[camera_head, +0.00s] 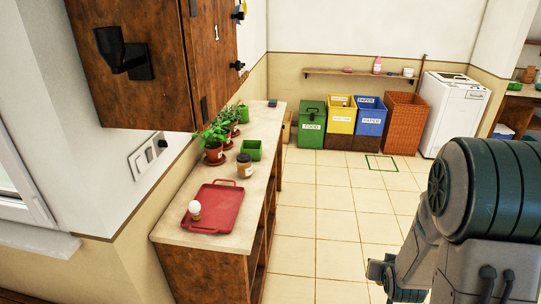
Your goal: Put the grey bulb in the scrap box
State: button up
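A small bulb (195,208) stands on the left part of a red tray (222,204), on the near end of the counter. It looks pale whitish on top with a darker base; a grey tint cannot be made out at this size. No box marked as scrap can be read in this view. My arm fills the lower right, well apart from the tray. The fingers of my gripper do not show.
The counter (181,235) also holds a brown jar (244,168), a green container (251,149) and potted plants (214,147). By the far wall stand green (311,125), yellow (341,116) and blue (369,117) bins and a wicker basket (403,122).

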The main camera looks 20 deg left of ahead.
aim_at(252, 151)
jog(key=i, duration=4.85)
jog(key=u, duration=4.4)
